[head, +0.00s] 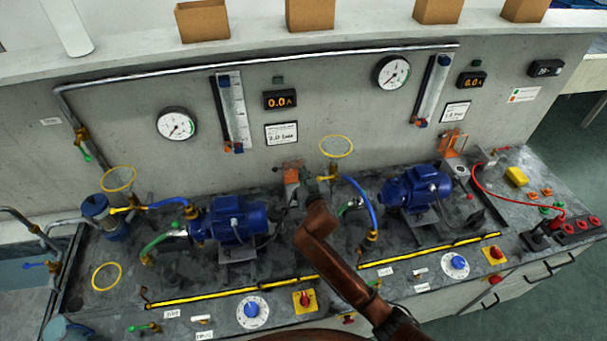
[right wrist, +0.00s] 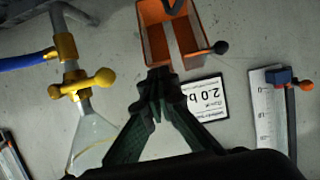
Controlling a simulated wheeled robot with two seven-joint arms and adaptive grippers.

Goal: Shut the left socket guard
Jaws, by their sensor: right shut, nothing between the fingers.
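The left socket guard (head: 292,174) is an orange, box-like piece near the back panel, behind and between the two blue pumps. In the right wrist view the guard (right wrist: 150,40) shows as an orange box with a grey strip inside and a dark ball knob at its side. I cannot tell how far it is swung. My right gripper (right wrist: 158,76) is shut and empty, its dark green fingertips right at the guard's edge; contact is unclear. In the head view the gripper is mostly hidden by my copper-coloured arm. My left gripper is not in view.
A blue pump (head: 230,220) stands left of my right arm and another (head: 417,187) right of it. A second orange guard (head: 454,142) is farther right. A yellow valve (right wrist: 80,85) with a blue hose is near the fingers. A yellow-edged strip (head: 235,290) crosses the bench front.

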